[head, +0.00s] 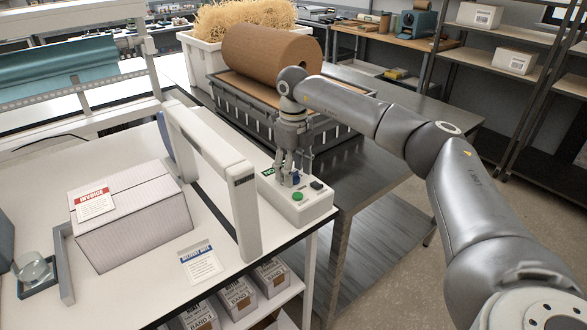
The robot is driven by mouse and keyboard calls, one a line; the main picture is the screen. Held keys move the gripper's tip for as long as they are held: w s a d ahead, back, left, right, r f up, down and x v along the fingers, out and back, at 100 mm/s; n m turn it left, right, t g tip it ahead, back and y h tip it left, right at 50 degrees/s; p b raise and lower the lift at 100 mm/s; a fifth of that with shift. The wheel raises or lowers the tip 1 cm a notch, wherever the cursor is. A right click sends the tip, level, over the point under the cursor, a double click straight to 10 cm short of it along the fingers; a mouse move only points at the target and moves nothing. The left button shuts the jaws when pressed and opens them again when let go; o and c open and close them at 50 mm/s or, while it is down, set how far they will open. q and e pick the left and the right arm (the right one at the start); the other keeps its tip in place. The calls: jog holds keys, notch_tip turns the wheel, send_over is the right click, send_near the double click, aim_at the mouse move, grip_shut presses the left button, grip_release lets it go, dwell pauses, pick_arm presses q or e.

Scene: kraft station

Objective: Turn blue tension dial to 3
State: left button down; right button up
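The blue tension dial (296,178) sits on a white control box (314,206) at the right corner of the white table. A green button and a black button are on the same box. My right gripper (288,180) points down over the box, with its fingers at the dial. The fingers partly hide the dial, and I cannot tell whether they touch it or are closed on it. The dial's marks and setting are too small to read. My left gripper is not in the head view.
A white arch frame (246,215) stands just left of the control box. A box with an invoice label (140,222) lies on the table beyond it. A large brown paper roll (268,58) rests in a rack behind my gripper. A steel table (375,160) adjoins on the right.

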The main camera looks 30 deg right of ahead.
jog(key=c, duration=0.9)
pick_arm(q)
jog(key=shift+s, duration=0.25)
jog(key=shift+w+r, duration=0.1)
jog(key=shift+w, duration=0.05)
pick_arm(e)
jog(key=shift+n, duration=0.4)
jog(key=shift+r+n+p, duration=0.1)
jog(key=shift+n+p, duration=0.2)
jog(key=shift+n, duration=0.2)
jog(key=n+p, duration=0.1)
jog(key=n, duration=0.8)
jog(key=shift+w+n+p, duration=0.1)
jog(key=shift+n+p, duration=0.2)
jog(key=shift+n, duration=0.1)
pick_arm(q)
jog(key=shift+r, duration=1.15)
pick_arm(e)
jog(key=shift+n, duration=2.1)
